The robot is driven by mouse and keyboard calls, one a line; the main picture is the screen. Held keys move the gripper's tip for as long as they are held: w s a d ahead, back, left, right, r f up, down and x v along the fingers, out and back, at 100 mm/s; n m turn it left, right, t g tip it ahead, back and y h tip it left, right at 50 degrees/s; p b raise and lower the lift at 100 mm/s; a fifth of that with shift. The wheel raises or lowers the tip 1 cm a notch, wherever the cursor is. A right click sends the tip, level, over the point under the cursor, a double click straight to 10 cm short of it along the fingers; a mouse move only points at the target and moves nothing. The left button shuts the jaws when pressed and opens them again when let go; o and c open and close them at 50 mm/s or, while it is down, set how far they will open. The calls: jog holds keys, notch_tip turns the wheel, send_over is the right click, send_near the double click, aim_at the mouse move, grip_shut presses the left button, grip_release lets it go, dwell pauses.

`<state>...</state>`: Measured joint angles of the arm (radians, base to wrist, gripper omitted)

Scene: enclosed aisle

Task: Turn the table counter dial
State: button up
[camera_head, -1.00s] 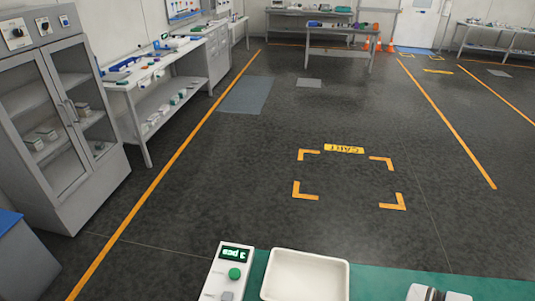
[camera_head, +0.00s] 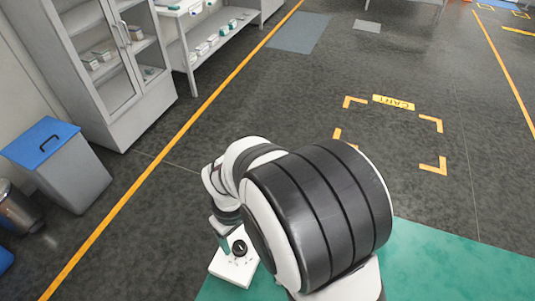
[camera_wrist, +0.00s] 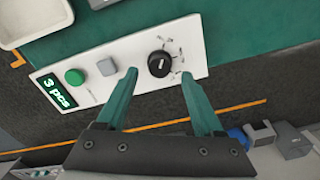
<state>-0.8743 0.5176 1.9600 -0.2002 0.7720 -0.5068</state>
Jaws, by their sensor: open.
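The table counter is a white panel (camera_wrist: 110,90) on the green table, seen in the wrist view. It has a lit display (camera_wrist: 59,91) reading "3 pcs", a green button (camera_wrist: 75,77), a grey square button (camera_wrist: 106,67) and a black dial (camera_wrist: 161,64) with marks around it. My gripper (camera_wrist: 160,78) is open, its two green fingers to either side of the dial in the picture. Whether the fingers touch the panel I cannot tell. In the head view the counter (camera_head: 231,270) and its dial (camera_head: 239,248) show partly behind my arm.
The green tabletop (camera_head: 450,262) is bare to the right of my arm. A white tray (camera_wrist: 22,38) lies near the counter in the wrist view. A blue-lidded bin (camera_head: 45,145) and a grey cabinet (camera_head: 150,115) stand on the floor to the left.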

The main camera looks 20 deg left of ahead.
aim_at(239, 247)
jog(key=shift+f, duration=1.45)
grip_shut()
